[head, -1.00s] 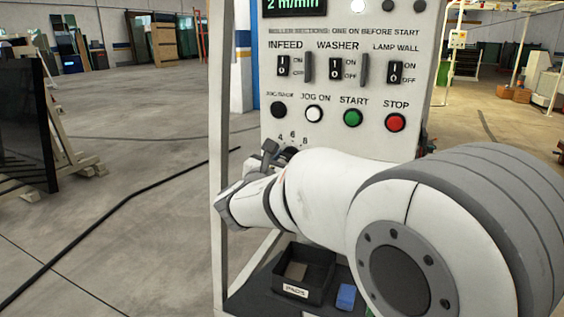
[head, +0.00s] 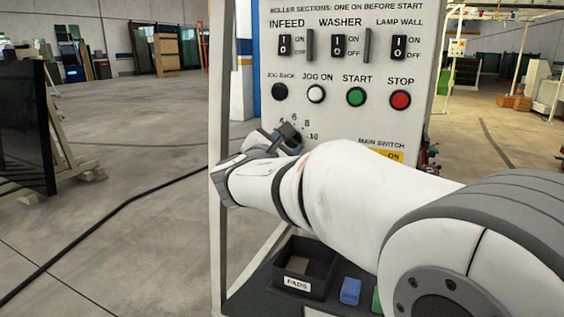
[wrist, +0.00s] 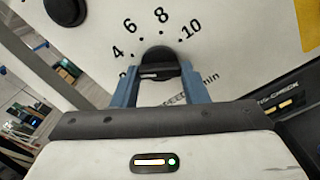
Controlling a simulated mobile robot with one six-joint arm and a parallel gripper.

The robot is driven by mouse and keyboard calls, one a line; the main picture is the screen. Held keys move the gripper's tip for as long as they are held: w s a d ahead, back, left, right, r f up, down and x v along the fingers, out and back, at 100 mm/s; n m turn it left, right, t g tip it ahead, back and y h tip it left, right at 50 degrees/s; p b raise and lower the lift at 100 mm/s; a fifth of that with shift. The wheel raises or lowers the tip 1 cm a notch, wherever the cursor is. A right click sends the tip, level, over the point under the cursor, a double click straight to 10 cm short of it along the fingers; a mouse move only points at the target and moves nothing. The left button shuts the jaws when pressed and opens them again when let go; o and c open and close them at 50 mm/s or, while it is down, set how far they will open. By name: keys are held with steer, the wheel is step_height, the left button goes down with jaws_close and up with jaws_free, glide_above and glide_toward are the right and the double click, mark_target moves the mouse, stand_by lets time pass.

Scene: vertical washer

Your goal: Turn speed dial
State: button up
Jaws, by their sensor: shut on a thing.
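The speed dial (wrist: 157,57) is a dark round knob in the wrist view, with the printed numbers 4, 6, 8 and 10 arching above it. My gripper (wrist: 159,73) has its two blue-grey fingers on either side of the knob, shut on its grip. I cannot tell which number the dial points to. In the head view my gripper (head: 285,137) is at the dial, below the row of buttons, and mostly hides it. The white panel (head: 325,108) carries the dial.
Above the dial are a black jog back button (head: 280,92), white jog on button (head: 316,94), green start button (head: 356,97) and red stop button (head: 400,100). Below my arm are a black pads tray (head: 318,290) and a blue block (head: 350,291). Open floor lies left.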

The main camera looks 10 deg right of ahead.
steer(key=m+b, duration=0.6)
steer(key=b, duration=0.3)
steer(key=shift+f, duration=0.15)
steer(key=m+b, duration=0.2)
steer(key=b, duration=0.1)
steer(key=m+b, duration=0.1)
steer(key=m, duration=0.1)
steer(key=shift+r, duration=0.25)
steer(key=shift+r+m+b, duration=0.1)
steer(key=shift+m+b, duration=0.4)
steer(key=shift+b, duration=0.15)
steer(key=shift+r, duration=0.15)
steer(key=o, duration=1)
steer(key=shift+w+f, duration=0.15)
steer(key=shift+f, duration=0.05)
steer(key=v, duration=0.8)
steer(key=shift+p, duration=0.4)
steer(key=shift+d, duration=0.15)
